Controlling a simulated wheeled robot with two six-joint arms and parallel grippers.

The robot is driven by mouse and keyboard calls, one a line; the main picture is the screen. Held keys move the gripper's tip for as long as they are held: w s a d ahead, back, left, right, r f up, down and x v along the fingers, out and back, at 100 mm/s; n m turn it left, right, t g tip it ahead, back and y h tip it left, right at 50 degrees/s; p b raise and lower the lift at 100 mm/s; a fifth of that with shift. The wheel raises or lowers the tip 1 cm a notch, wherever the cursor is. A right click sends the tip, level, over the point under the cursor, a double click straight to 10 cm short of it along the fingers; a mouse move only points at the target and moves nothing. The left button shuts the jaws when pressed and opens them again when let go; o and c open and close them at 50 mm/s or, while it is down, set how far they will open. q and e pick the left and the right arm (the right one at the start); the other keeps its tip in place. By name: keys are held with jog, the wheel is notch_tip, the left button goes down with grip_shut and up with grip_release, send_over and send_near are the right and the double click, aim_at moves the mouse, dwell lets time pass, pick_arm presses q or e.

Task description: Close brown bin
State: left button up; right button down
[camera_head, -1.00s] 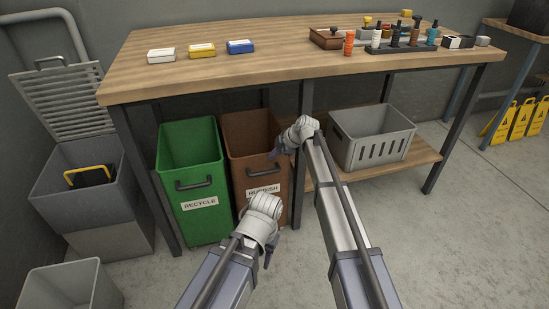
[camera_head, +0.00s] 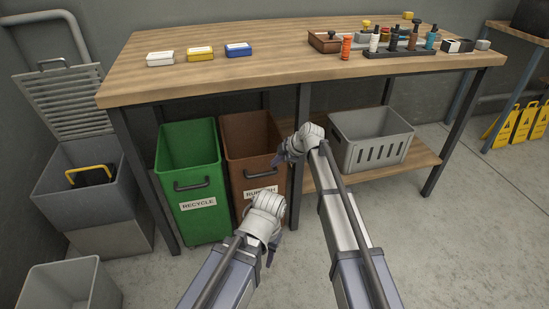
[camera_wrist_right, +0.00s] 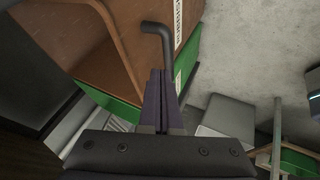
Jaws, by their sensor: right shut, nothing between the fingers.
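The brown bin (camera_head: 240,150), labelled as rubbish, stands under the workbench with its open top showing and a dark handle (camera_head: 261,174) on its front. My right gripper (camera_head: 278,160) is at the right side of its front, close to the handle. In the right wrist view, the shut, empty fingers (camera_wrist_right: 161,85) point at the handle (camera_wrist_right: 162,38), beside the brown bin wall (camera_wrist_right: 125,40). I cannot tell whether they touch it. My left gripper (camera_head: 270,257) hangs low in front of the bin, and its jaw opening is unclear. My left wrist hides part of the bin's lower front.
A green recycle bin (camera_head: 190,150) stands directly left of the brown one. A bench leg (camera_head: 299,165) and a grey crate (camera_head: 370,150) on a low shelf are to the right. The workbench (camera_head: 275,70) is overhead. Floor in front is clear.

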jog(key=p+v, duration=0.5)
jog(key=v, duration=0.3)
jog(key=s+d+f+m+g+h, duration=0.1)
jog(key=s+d+m+h, duration=0.15)
jog(key=s+m, duration=0.6)
jog(key=s+d+f+m+g+h, duration=0.2)
jog(key=s+m+h, duration=0.1)
jog(key=s, duration=1.1)
jog(key=s+d+f+m+g+h, duration=0.15)
jog(key=s+m, duration=0.35)
jog(key=s, duration=0.7)
notch_tip(320, 180, up, 31)
jog(key=w+p, duration=0.1)
jog(key=p, duration=2.9)
jog(key=shift+p, duration=0.4)
